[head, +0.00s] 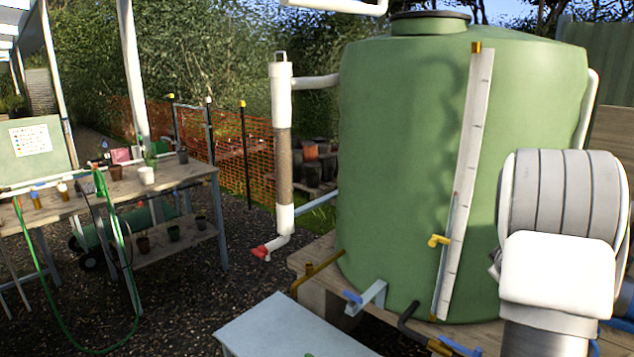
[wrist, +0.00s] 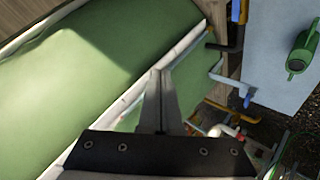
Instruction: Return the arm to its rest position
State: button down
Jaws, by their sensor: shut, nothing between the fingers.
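My gripper (wrist: 160,75) shows in the wrist view, with its two fingers together and nothing between them. It is over the side of the green tank (wrist: 90,80), close to the tank's pale gauge strip (wrist: 125,103); I cannot tell whether it touches. In the head view my arm stands at the right, in front of the right side of the tank (head: 410,150). The gripper itself does not show there.
A pale table (head: 290,328) stands at the front, with a green object (wrist: 302,50) on it. Pipes and a blue-handled tap (head: 366,297) stick out low from the tank. A potting bench (head: 120,185) stands at the left, with open gravel (head: 235,255) between.

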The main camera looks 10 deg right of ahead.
jog(key=s+a+r+m, duration=0.25)
jog(key=a+r, duration=0.35)
jog(key=a, duration=0.3)
jog(key=s+a+r+m, duration=0.1)
jog(key=s+a+r, duration=0.4)
jog(key=a, duration=0.4)
jog(key=s+a+g+y, duration=0.3)
jog(key=s+a+y, duration=0.2)
jog(key=s+a, duration=1.4)
jog(key=a, duration=0.4)
jog(key=shift+s+a+f+y, duration=0.2)
jog(key=shift+a+f+y, duration=0.1)
jog(key=shift+y, duration=0.1)
jog(key=shift+d, duration=0.25)
